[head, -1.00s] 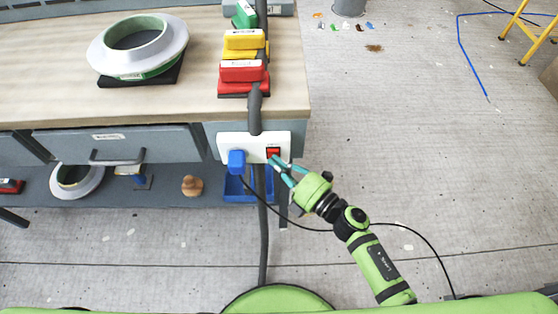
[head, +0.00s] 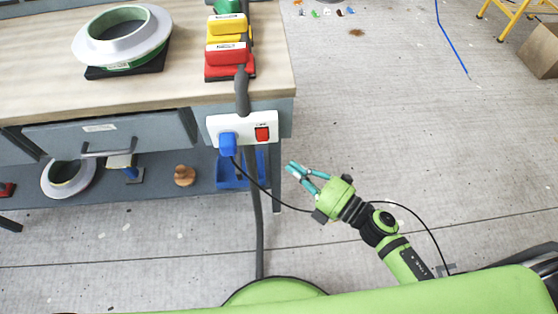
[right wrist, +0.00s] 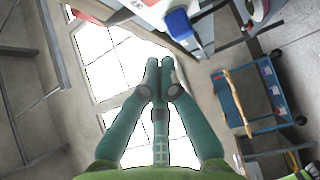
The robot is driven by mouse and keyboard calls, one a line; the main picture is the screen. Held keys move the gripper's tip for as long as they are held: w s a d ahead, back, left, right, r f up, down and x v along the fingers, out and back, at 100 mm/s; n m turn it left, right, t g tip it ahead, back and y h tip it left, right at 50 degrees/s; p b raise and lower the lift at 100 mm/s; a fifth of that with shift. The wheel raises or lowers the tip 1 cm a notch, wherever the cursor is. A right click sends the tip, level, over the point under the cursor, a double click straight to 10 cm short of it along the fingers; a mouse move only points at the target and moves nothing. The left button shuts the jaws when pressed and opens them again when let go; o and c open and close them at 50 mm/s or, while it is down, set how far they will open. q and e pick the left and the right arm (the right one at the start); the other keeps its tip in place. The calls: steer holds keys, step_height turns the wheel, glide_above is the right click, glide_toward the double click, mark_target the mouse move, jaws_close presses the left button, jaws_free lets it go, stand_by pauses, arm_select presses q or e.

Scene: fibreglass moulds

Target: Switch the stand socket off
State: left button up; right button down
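I cannot tell from the picture which way the rocker is tipped. My right gripper (head: 293,169) is below and right of the switch, apart from it, with its teal fingers together and nothing between them. In the right wrist view the fingers (right wrist: 159,66) are closed, and the blue plug (right wrist: 183,26) shows at the top. My left gripper is not in view.
A thin black cable leads from the plug past my right gripper. Red and yellow blocks (head: 227,54) and a white ring mould (head: 121,40) stand on the bench. Open floor lies to the right.

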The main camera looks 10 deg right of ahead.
steer(key=s+d+f+m+g+h+p, duration=0.1)
steer(key=s+d+f+m+h, duration=0.15)
steer(key=d+f+m, duration=0.4)
steer(key=s+d+f+m+g+h, duration=0.15)
steer(key=f+m+h, duration=0.25)
steer(key=f, duration=0.6)
steer(key=s+d+f+m+h+p, duration=0.1)
steer(key=s+d+f+m+h, duration=0.3)
steer(key=f, duration=0.4)
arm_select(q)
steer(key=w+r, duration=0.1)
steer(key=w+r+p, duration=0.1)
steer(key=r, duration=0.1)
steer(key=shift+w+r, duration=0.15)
arm_select(e)
steer(key=s+d+f+m+g+h, duration=0.1)
steer(key=s+f+m+g, duration=0.3)
steer(key=s+f, duration=0.3)
steer(key=s+d+f+m+g+h, duration=0.1)
steer(key=s+f+m+g, duration=0.4)
steer(key=s, duration=1.3)
step_height(320, 180, down, 3)
steer(key=shift+s+m, duration=0.2)
steer(key=shift+m, duration=0.45)
